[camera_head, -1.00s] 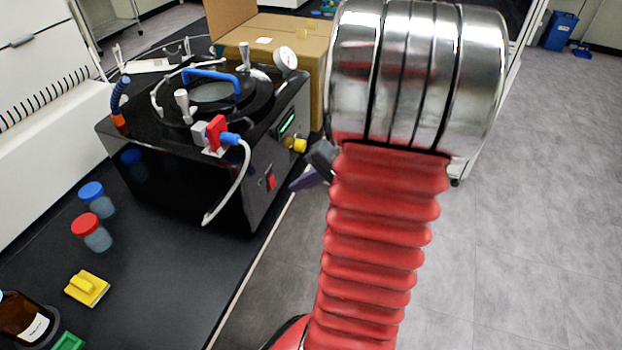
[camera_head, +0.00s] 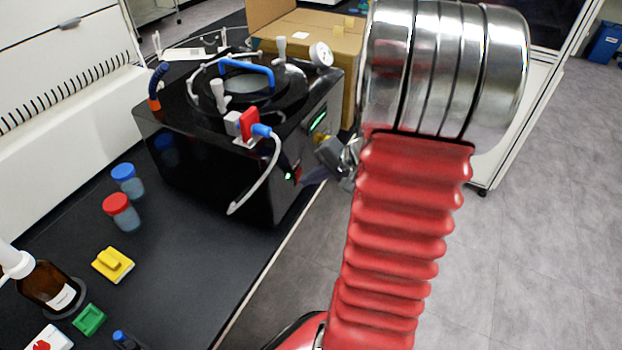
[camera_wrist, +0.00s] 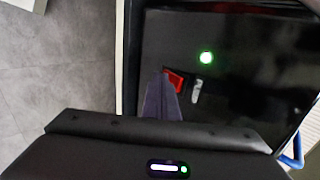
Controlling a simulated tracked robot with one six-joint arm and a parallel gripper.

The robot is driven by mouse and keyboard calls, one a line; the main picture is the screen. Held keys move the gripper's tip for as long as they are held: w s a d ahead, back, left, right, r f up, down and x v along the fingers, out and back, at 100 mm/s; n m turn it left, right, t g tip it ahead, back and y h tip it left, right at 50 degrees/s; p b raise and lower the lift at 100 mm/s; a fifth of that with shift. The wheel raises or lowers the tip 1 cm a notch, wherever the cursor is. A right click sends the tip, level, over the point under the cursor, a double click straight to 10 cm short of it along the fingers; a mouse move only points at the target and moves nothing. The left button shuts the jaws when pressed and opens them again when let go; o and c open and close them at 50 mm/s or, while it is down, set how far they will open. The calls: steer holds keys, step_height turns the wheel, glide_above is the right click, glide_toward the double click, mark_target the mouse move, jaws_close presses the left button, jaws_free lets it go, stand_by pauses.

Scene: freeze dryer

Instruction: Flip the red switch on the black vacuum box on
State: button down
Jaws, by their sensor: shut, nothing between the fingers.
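The black vacuum box (camera_head: 215,165) stands on the dark bench in the head view. Its red switch (camera_head: 297,174) is on the right-hand face, partly hidden by my gripper. In the wrist view the red switch (camera_wrist: 174,81) is right at my gripper's (camera_wrist: 160,78) fingertips, which appear to touch or almost touch it. My gripper is shut and empty; in the head view it (camera_head: 306,174) points at that face from the right. A small green light (camera_head: 288,177) glows beside the switch; a bright green light (camera_wrist: 206,58) also shows in the wrist view.
A white tube with a blue connector (camera_head: 262,131) hangs over the box's front edge. A cardboard box (camera_head: 310,40) stands behind it. Capped jars (camera_head: 122,212), a yellow block (camera_head: 113,264) and a brown bottle (camera_head: 48,288) are on the bench to the left.

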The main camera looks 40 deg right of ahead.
steer(key=shift+r, duration=0.15)
steer(key=shift+r, duration=0.7)
steer(key=s+f+v, duration=0.2)
steer(key=v, duration=1.1)
steer(key=shift+d, duration=0.25)
